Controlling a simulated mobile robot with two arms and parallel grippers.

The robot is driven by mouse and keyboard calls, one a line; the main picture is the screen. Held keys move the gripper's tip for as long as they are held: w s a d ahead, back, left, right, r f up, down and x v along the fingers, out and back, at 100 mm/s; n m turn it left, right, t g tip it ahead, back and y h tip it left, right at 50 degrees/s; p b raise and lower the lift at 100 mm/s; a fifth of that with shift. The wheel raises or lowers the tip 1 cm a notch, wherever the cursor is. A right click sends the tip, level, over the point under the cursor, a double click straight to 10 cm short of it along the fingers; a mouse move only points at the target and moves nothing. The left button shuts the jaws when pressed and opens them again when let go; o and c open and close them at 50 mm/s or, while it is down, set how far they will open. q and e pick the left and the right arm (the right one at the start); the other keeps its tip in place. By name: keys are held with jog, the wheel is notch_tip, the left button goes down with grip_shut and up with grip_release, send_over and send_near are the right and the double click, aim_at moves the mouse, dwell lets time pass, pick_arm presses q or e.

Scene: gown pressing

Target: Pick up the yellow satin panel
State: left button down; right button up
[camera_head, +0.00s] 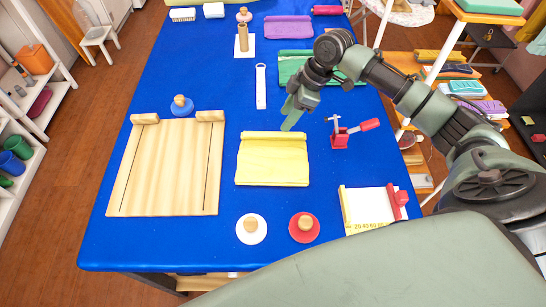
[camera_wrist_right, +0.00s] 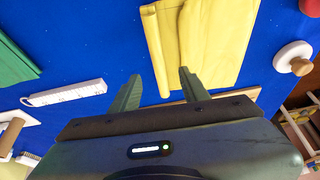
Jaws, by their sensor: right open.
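The yellow satin panel (camera_head: 272,165) lies flat on the blue table (camera_head: 130,245), with a thicker, rolled-looking edge on its far side. My right gripper (camera_head: 291,119) is open and empty, just beyond that far edge in the head view. In the right wrist view the panel (camera_wrist_right: 215,40) fills the upper middle. My right gripper's fingers (camera_wrist_right: 161,84) point towards its rolled edge, one finger over blue table and the other overlapping the panel in the picture. I cannot tell its exact height above the table. My left gripper is not in view.
A wooden board (camera_head: 170,170) lies left of the panel. A red clamp (camera_head: 340,137) stands right of it. A white knobbed disc (camera_head: 251,229), a red knobbed disc (camera_head: 304,227) and a white ruled board (camera_head: 370,208) lie nearer. A green panel (camera_head: 290,66) lies beyond the gripper.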

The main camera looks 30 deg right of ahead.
aim_at(276, 133)
jog(key=shift+a+f, duration=0.25)
jog(key=shift+f, duration=0.15)
jog(key=p+x, duration=0.1)
jog(key=x, duration=0.4)
jog(key=shift+w+d+f+p, duration=0.1)
jog(key=shift+w+f+p, duration=0.15)
jog(key=shift+p, duration=0.05)
jog(key=shift+w+f, duration=0.1)
jog(key=shift+f, duration=0.45)
grip_shut()
